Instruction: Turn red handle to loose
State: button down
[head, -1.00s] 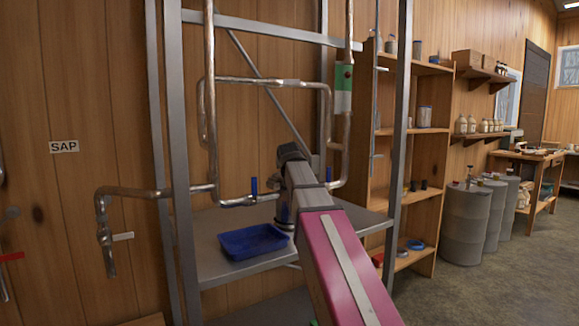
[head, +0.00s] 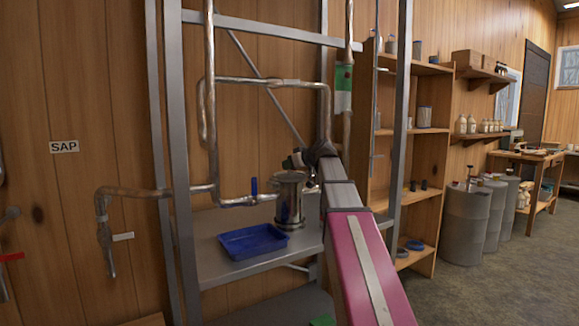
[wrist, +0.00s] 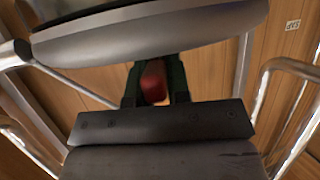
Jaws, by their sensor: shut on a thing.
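In the wrist view a small red piece (wrist: 153,80), seemingly the red handle, sits between the dark fingers of my gripper (wrist: 154,92), which is shut on it. Only part of it shows, and its turn angle cannot be read. In the head view my gripper (head: 300,161) is at the upper right of a shiny metal canister (head: 289,205), by its rim. My wrist and arm hide that side, and the red handle cannot be made out there.
A blue tray (head: 254,243) lies on the metal shelf (head: 215,228) beside the canister. A pipe with a blue valve lever (head: 254,187) is left of it. A frame post (head: 399,130) and wooden shelves (head: 425,132) stand right of my arm.

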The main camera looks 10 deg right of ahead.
jog(key=n+g+y, duration=0.1)
jog(key=n+g, duration=0.1)
jog(key=n+g+y, duration=0.2)
jog(key=n+g, duration=0.1)
jog(key=shift+w+d+y, duration=0.1)
jog(key=shift+w+y, duration=0.05)
jog(key=shift+y, duration=0.15)
jog(key=shift+f+n+g+y, duration=0.1)
jog(key=shift+n+g+y, duration=0.3)
jog(key=shift+n+g, duration=1)
jog(key=shift+s+n+g, duration=0.2)
jog(key=shift+n+g, duration=0.1)
jog(key=shift+g, duration=0.1)
jog(key=c, duration=1.1)
grip_release()
jog(key=v, duration=1)
jog(key=shift+s+d, duration=0.1)
jog(key=shift+d, duration=0.2)
